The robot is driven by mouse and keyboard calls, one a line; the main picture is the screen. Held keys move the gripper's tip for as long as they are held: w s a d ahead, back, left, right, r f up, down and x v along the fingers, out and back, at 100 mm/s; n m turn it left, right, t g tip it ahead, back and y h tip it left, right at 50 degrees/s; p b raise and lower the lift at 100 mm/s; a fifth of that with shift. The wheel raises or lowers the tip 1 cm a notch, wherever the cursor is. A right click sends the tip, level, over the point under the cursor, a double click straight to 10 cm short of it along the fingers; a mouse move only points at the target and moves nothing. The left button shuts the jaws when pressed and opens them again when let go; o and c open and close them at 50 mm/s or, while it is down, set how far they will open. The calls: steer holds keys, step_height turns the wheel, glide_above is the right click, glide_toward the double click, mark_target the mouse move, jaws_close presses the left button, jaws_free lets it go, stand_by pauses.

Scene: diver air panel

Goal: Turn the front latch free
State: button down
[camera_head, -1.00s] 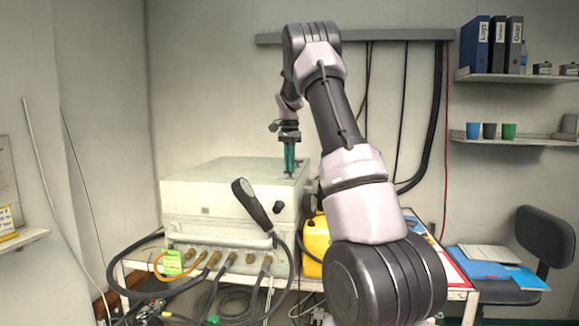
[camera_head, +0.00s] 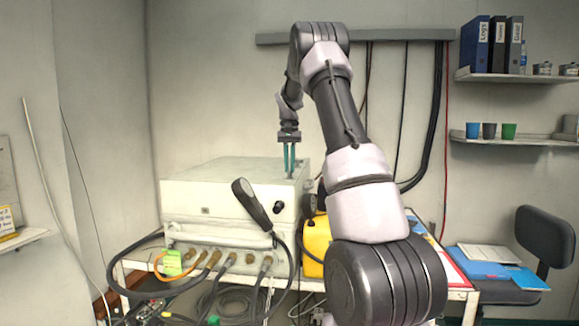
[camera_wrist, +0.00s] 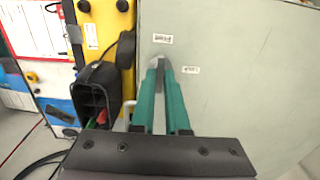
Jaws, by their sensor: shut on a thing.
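The air panel is a pale grey-white box (camera_head: 230,171) on a bench, and its flat top also fills the right of the wrist view (camera_wrist: 240,80). The front latch (camera_wrist: 158,62) is a small grey piece at the top's edge in the wrist view, beside two small printed labels. My gripper (camera_head: 289,172) points down at the right part of the box top. Its green fingers (camera_wrist: 160,68) are shut on the latch, and their tips hide most of it. The latch's turned angle cannot be told.
A yellow case (camera_head: 316,240) stands right of the box. A black handset (camera_head: 252,203) with a cable hangs at the box's front, above several hose fittings (camera_head: 220,258). A black holder (camera_wrist: 96,95) sits near the fingers in the wrist view. Space above the box is free.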

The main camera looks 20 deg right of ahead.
stand_by(0.4)
steer(key=c, duration=0.9)
jaws_free()
steer(key=shift+r, duration=0.1)
step_height(320, 180, up, 11)
steer(key=shift+f, duration=0.15)
